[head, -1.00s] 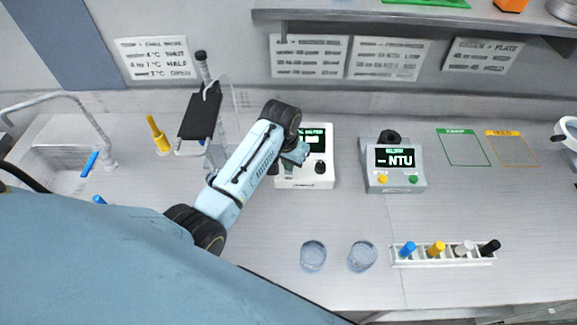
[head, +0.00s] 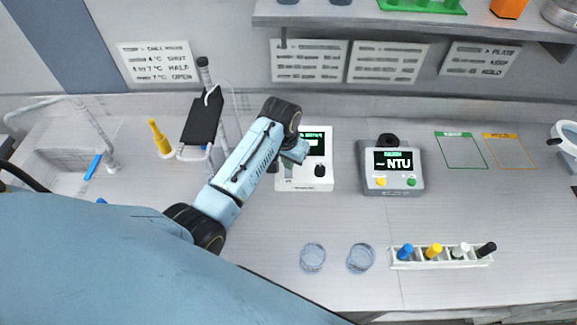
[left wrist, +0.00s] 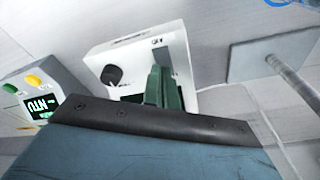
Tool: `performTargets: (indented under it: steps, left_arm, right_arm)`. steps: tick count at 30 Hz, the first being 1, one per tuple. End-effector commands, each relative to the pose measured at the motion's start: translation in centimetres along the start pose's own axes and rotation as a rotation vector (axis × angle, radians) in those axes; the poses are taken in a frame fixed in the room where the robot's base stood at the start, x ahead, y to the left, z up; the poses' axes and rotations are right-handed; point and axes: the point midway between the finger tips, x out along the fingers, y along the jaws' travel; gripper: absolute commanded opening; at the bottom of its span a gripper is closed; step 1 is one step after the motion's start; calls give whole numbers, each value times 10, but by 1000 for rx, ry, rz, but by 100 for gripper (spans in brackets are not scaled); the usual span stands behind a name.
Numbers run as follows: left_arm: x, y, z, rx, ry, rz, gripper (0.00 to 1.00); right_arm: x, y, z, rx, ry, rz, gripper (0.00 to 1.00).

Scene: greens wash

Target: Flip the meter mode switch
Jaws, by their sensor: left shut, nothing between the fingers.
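The white meter (head: 316,184) stands on the bench near the wall, with a dark screen, a black knob (head: 320,170) and a switch partly hidden by my gripper. My left gripper (head: 280,176) is shut and empty over the left part of the meter's front. In the left wrist view the meter (left wrist: 135,55) is upside down. The green fingers (left wrist: 162,88) are together just beside the grey switch strip (left wrist: 164,58). I cannot tell whether they touch it, nor which way the switch stands. My right gripper is not in view.
A grey NTU meter (head: 393,184) stands to the right. A black panel on a stand (head: 202,120) and a sink (head: 62,160) are left. A shelf (head: 420,18) overhangs behind.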

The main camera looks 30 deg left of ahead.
Motion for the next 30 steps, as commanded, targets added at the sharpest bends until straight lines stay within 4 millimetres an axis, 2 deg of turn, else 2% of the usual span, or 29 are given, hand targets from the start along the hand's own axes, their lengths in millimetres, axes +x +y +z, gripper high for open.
performTargets:
  steps: [15,30]
  left_arm:
    - [-37,0,-6,0,1,0,0]
    - [-40,0,-6,0,0,0,0]
  right_arm:
    - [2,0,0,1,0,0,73]
    - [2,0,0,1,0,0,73]
